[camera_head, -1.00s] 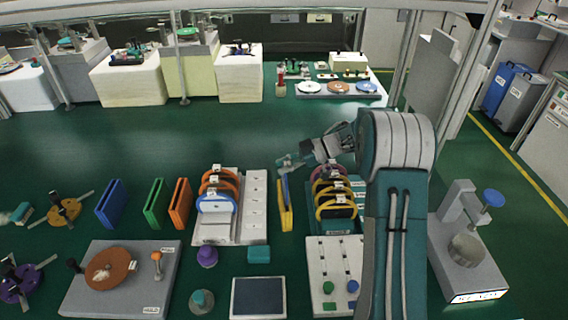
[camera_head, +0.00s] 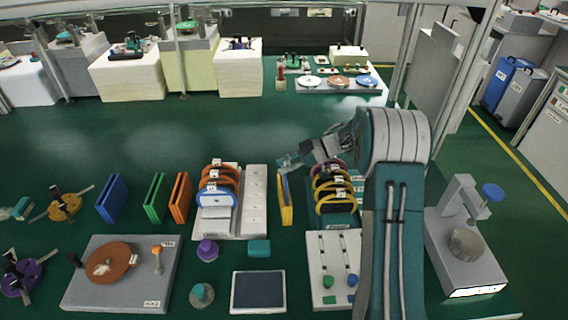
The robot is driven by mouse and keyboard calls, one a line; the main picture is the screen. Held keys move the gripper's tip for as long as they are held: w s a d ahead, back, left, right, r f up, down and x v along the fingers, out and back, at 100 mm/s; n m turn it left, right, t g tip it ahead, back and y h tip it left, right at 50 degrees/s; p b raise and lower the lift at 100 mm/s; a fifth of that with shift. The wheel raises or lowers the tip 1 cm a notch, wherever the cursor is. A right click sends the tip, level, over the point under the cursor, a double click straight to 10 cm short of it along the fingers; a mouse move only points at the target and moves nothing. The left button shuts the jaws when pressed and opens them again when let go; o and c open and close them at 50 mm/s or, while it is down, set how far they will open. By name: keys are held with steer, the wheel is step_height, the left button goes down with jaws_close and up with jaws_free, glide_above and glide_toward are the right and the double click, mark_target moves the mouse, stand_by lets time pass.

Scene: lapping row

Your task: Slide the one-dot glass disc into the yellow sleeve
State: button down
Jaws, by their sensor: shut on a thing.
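The yellow sleeve (camera_head: 287,207) stands upright on the green surface, just left of the right-hand rack. My gripper (camera_head: 287,164) is at the far, upper end of this sleeve, its fingers pointing left. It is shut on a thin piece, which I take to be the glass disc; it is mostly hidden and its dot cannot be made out. A bluish face (camera_head: 284,187) shows along the sleeve; I cannot tell whether it is the disc or part of the sleeve, nor how far the disc is in.
The right rack (camera_head: 335,222) holds purple and yellow rings close to my gripper. The left rack (camera_head: 230,228) holds orange and blue rings. Orange (camera_head: 180,199), green (camera_head: 154,197) and blue (camera_head: 112,197) sleeves stand further left. A dark-topped pad (camera_head: 258,291) lies in front.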

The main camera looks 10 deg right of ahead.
steer(key=shift+f, duration=0.5)
steer(key=shift+c, duration=1.8)
jaws_free()
steer(key=v, duration=1.2)
steer(key=shift+w, duration=0.1)
